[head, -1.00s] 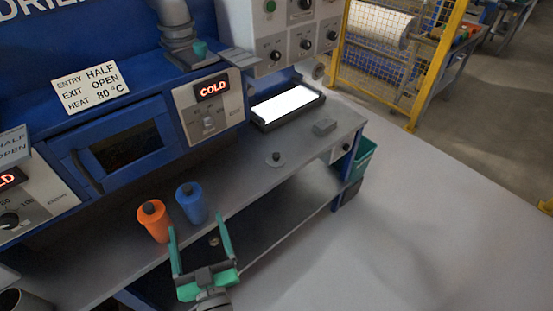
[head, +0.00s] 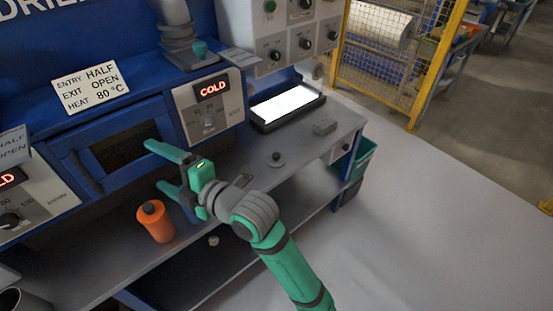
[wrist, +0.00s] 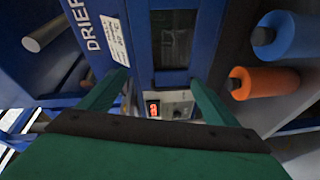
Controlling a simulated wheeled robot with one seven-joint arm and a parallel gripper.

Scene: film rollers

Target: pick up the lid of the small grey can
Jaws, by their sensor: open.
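A small grey disc with a dark knob (head: 276,160), which looks like a lid, lies flat on the grey bench right of centre. A grey open-topped cylinder (head: 12,301) is cut off at the bottom left; I cannot tell whether it is the small grey can. My gripper (head: 156,166) is open and empty, left of the disc and in front of the drier door, with its fingers pointing left. In the wrist view my gripper's fingers (wrist: 158,80) face the drier front, and no lid is visible between them.
An orange roller (head: 155,221) stands at the bench's front edge. A lit panel (head: 288,104) and a small grey block (head: 324,127) sit farther right. Bench around the disc is clear.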

